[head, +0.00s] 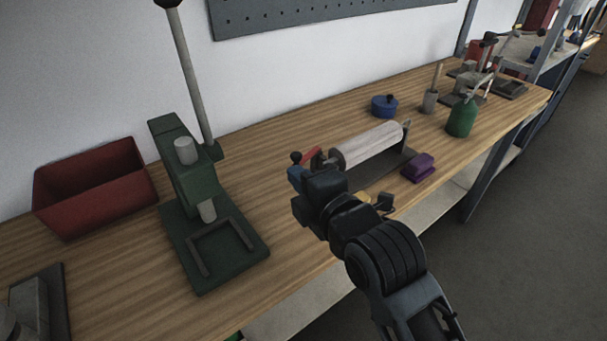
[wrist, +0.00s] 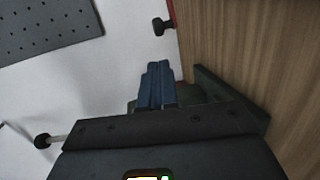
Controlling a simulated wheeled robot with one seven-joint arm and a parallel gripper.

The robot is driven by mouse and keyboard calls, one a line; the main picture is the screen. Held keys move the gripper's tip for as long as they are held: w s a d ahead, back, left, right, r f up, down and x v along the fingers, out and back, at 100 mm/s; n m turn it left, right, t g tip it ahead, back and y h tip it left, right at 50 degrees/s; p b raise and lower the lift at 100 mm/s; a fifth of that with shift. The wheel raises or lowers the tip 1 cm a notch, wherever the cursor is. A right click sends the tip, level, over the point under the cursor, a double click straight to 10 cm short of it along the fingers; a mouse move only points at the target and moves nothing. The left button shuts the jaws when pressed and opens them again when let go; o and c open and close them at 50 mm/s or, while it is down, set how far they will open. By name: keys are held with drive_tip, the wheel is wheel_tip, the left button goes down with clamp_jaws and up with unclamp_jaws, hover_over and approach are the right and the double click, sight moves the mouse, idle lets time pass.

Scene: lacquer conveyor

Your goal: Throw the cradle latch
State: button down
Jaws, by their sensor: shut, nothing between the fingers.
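The cradle (head: 400,165) stands on the bench with a pale roller (head: 368,144) lying across it. At its left end is a red lever (head: 311,154) with a black knob (head: 296,157), which looks like the latch. My gripper (head: 294,174) has blue fingers and is just in front of and below the knob in the head view. In the wrist view the blue fingers (wrist: 157,84) are together and empty. The black knob (wrist: 160,26) and a strip of the red lever (wrist: 173,12) show beyond the fingertips, apart from them. My wrist hides part of the cradle's near side.
A green press (head: 185,170) with a tall lever stands left of the cradle, beside a red bin (head: 95,185). A purple block (head: 418,167), blue pot (head: 384,106) and green bottle (head: 462,118) are to the right. Bare bench lies between press and cradle.

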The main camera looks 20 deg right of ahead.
drive_tip(key=s+a+r+b, duration=0.1)
drive_tip(key=s+a+r, duration=0.1)
drive_tip(key=s, duration=0.7)
drive_tip(key=s+d+f+m, duration=0.3)
drive_tip(key=s+f+m, duration=0.15)
drive_tip(key=s, duration=0.25)
drive_tip(key=s+d+f+m, duration=0.3)
drive_tip(key=s+f+m, duration=0.15)
drive_tip(key=s, duration=0.25)
drive_tip(key=s+d+r+m+h, duration=0.1)
drive_tip(key=s+d+m, duration=0.1)
drive_tip(key=s+m, duration=0.3)
drive_tip(key=s+d+m+h, duration=0.1)
drive_tip(key=s+m, duration=0.4)
drive_tip(key=s, duration=0.7)
drive_tip(key=shift+d+r+m+g, duration=0.3)
drive_tip(key=shift+d+r+m, duration=0.1)
drive_tip(key=shift+d, duration=0.2)
